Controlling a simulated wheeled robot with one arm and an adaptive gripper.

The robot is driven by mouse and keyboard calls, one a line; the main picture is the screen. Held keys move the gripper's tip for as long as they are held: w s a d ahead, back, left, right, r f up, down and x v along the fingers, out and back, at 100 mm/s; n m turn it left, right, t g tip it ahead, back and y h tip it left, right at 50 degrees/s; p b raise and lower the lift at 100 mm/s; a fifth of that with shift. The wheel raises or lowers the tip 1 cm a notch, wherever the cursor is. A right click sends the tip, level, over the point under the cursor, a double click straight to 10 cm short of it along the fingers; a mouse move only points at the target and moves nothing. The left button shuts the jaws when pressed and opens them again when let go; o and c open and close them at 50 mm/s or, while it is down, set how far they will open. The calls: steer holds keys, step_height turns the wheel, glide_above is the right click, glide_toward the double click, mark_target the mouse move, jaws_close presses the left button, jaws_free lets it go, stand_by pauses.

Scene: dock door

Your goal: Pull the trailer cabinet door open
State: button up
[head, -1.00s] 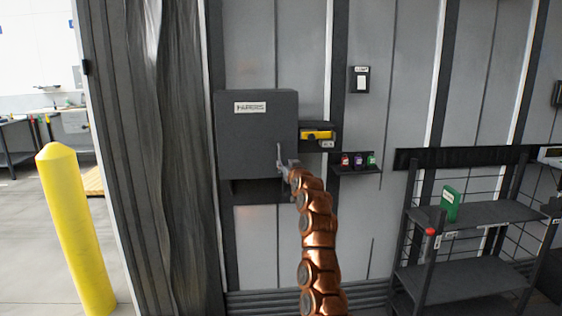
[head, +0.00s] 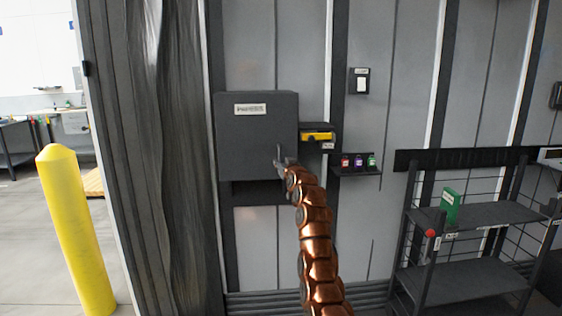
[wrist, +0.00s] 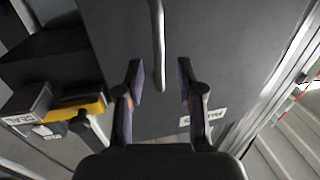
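The trailer cabinet (head: 245,140) is a dark grey box on the wall with a white label near its top. Its door looks shut. A slim metal bar handle (wrist: 158,45) stands on the door in the wrist view; in the head view the handle (head: 279,154) shows near the door's right edge. My gripper (wrist: 160,80) is open, its two fingers apart in front of the door. The handle lies between and beyond the fingertips in the wrist view. I cannot tell whether any finger touches it.
A shelf with a yellow item (head: 317,136) is right of the cabinet. A small ledge (head: 357,171) holds several small coloured items. A light switch (head: 361,81) is above. A dark rack (head: 470,272) stands right; a yellow bollard (head: 72,230) stands left.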

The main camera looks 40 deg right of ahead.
mark_target(280, 160)
steer(key=shift+w+d+p, duration=0.3)
steer(key=shift+w+d, duration=0.05)
steer(key=shift+w, duration=0.15)
steer(key=shift+w+d+p, duration=0.15)
steer(key=shift+w+p, duration=0.45)
steer(key=shift+w, duration=0.2)
steer(key=shift+w+d+p, duration=0.3)
steer(key=shift+d+p, duration=0.05)
steer(key=shift+d, duration=0.05)
steer(key=shift+f, duration=0.1)
jaws_close()
